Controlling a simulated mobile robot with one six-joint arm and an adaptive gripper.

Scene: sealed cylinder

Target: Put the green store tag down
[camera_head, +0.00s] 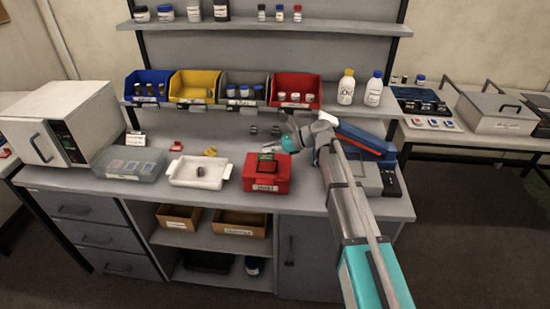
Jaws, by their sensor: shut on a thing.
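My gripper (275,148) is above the back of the red box (267,186) on the workbench, reaching in from the right. It is shut on the green store tag (268,156), a small green piece at its fingertips. The tag shows just over the dark top of the red box. From this view I cannot tell whether the tag touches the box. The fingertips are small, and their exact hold on the tag is unclear.
A white tray (200,183) with a small dark item and a clear lidded box (130,164) stand left of the red box. Red (177,146) and yellow (210,152) pieces lie behind the tray. A bin shelf hangs above. The front bench strip (215,203) is clear.

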